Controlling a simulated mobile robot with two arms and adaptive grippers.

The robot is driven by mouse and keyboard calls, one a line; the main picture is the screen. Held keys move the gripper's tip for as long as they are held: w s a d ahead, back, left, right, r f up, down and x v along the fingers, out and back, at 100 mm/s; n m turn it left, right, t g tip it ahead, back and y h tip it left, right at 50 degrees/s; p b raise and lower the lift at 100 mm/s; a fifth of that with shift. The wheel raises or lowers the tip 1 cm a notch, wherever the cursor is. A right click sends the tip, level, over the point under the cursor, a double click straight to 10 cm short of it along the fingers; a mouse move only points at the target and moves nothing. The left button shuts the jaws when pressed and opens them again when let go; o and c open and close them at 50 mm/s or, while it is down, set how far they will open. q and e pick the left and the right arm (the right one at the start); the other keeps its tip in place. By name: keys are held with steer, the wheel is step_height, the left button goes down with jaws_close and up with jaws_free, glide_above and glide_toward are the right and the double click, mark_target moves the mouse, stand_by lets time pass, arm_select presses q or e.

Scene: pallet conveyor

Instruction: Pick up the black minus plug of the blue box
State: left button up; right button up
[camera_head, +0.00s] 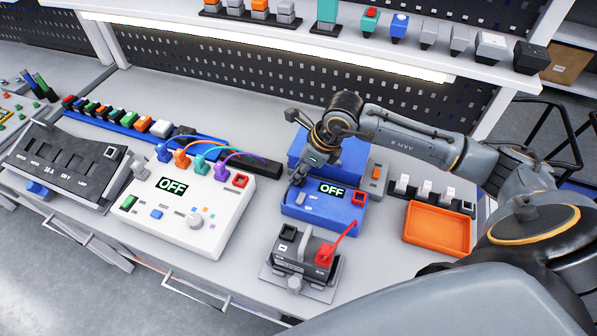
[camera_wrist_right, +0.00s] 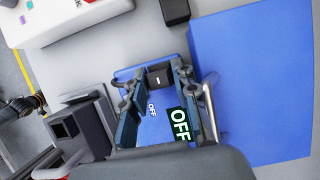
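The blue box (camera_head: 323,214) stands on the table right of centre, with an "OFF" display and a red plug (camera_head: 359,197) at its right end. Its black minus plug (camera_wrist_right: 160,78) shows in the right wrist view, seated on the blue box; in the head view my gripper hides it. My right gripper (camera_head: 300,179) points down over the left end of the box. In the wrist view its fingers (camera_wrist_right: 161,72) stand on either side of the black plug and look open; firm contact is not clear. My left gripper is not in view.
A black battery-like block (camera_head: 304,256) with a red lead stands in front of the box. A white box (camera_head: 190,205) with coloured cables stands left. An orange tray (camera_head: 437,229) lies right. A shelf (camera_head: 330,40) with small parts runs above. Bare table separates the boxes.

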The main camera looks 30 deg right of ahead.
jaws_close()
steer(key=shift+r, duration=0.15)
